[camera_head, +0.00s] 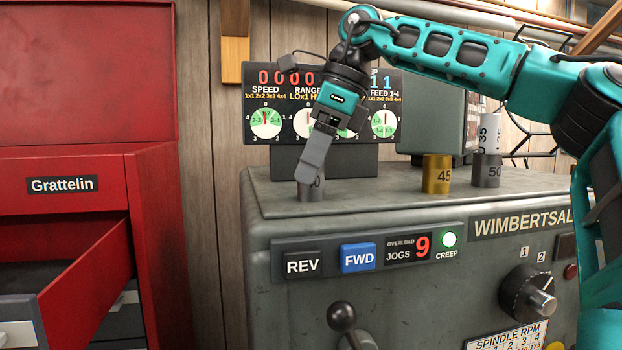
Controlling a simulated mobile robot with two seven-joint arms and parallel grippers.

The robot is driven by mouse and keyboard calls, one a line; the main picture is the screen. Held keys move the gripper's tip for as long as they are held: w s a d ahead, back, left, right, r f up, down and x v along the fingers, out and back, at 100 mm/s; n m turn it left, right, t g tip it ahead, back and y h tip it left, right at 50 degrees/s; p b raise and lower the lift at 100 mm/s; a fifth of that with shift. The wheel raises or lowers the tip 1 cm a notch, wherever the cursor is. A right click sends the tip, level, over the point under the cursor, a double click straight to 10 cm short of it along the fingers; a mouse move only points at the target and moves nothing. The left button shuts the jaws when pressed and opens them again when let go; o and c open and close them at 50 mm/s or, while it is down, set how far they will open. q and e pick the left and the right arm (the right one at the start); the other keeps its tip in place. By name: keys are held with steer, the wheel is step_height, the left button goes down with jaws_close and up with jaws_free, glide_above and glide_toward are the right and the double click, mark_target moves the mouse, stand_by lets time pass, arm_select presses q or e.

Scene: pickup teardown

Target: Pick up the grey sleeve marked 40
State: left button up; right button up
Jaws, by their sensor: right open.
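A grey sleeve (312,194) stands upright on the left end of the machine's top (375,190). Only a "0" of its marking shows; the rest is covered by my gripper. My right gripper (307,178) comes down over this sleeve from above, tilted, with its jaws open. The near finger hides the sleeve's upper left part, and I cannot tell whether the finger touches it. My left gripper is not in view.
A brass sleeve marked 45 (437,175) stands to the right. Beyond it a dark grey sleeve marked 50 (487,172) has a pale sleeve marked 35 (489,134) on top. A dial panel (268,98) stands behind my gripper. A red cabinet (85,170) has an open drawer at left.

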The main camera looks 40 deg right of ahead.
steer(key=shift+x, duration=1.2)
steer(key=c, duration=1)
steer(key=shift+c, duration=0.5)
steer(key=shift+d+r, duration=0.1)
steer(key=shift+r, duration=0.05)
